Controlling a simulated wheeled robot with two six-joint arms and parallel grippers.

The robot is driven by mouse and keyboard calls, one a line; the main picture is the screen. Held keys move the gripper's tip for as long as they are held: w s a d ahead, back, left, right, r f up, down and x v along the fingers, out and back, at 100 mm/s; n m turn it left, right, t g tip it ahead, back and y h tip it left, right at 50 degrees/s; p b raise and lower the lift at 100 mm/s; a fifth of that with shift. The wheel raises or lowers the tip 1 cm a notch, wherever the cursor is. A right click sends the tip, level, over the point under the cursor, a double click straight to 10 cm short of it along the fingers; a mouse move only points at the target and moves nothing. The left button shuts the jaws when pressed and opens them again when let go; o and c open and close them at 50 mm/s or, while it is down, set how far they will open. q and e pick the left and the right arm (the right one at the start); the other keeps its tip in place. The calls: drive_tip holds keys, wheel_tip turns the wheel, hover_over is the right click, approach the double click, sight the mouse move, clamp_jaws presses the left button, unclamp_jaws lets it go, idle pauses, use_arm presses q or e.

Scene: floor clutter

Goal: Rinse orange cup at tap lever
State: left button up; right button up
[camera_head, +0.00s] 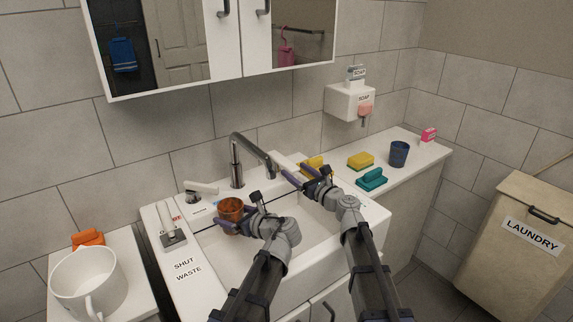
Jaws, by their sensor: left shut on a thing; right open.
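The orange cup (230,209) is upright in my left gripper (236,221), at the left side of the sink (229,252). My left gripper is shut on it, and its fingers hide part of the cup's side. The tap (237,160) rises at the back of the sink, its spout reaching to the right of the cup. A white lever (201,188) lies on the back left rim. My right gripper (305,183) is open over the back right of the sink. I cannot see water from the spout.
The right counter holds a yellow sponge (361,160), a teal brush (371,179) and a blue cup (399,153). A yellow object (316,166) sits behind my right gripper. A white pot (88,284) stands at left. A soap dispenser (350,102) hangs above.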

sight(286, 162)
drive_tip(key=x, duration=0.6)
drive_tip(key=shift+s, duration=0.1)
clamp_jaws()
idle(0.6)
idle(0.7)
